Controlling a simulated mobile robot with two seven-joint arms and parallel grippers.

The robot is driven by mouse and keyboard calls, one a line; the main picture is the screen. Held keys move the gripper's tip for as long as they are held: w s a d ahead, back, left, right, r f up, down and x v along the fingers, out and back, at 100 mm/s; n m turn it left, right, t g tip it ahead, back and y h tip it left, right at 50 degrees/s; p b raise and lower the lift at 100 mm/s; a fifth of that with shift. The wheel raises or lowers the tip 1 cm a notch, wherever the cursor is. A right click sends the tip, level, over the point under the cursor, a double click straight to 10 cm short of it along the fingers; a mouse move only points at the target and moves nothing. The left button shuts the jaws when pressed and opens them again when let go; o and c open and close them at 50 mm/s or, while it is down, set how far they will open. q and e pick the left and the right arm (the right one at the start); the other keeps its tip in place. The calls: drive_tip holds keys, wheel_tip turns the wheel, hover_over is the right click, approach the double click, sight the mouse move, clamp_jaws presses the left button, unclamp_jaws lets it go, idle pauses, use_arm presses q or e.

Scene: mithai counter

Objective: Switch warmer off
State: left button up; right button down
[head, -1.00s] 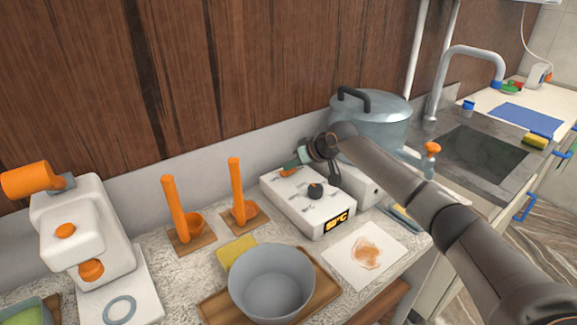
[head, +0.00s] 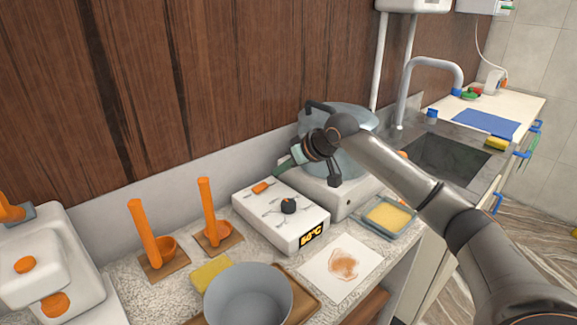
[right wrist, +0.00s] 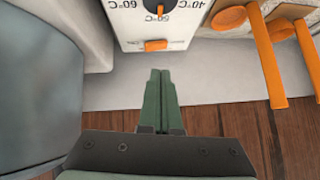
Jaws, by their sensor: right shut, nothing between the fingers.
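The warmer (head: 265,222) is a white box on the counter with a black dial (head: 288,205), a lit orange display (head: 311,235) and a small orange switch (head: 262,187) near its back edge. In the right wrist view the switch (right wrist: 156,45) lies just beyond my fingertips, with the dial (right wrist: 158,8) and temperature marks farther up. My right gripper (head: 278,173) is shut and empty, its green fingers (right wrist: 160,73) pointing at the back edge of the warmer, a small gap from the switch. My left gripper is not in view.
A lidded steel pot (head: 345,120) stands on a white unit behind the gripper. Two orange tools (head: 147,235) (head: 207,212) stand left of the warmer. A grey pot (head: 250,300), a stained paper (head: 342,267) and a tray of yellow food (head: 390,216) are in front and to the right.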

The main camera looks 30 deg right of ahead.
drive_tip(key=shift+v, duration=1.5)
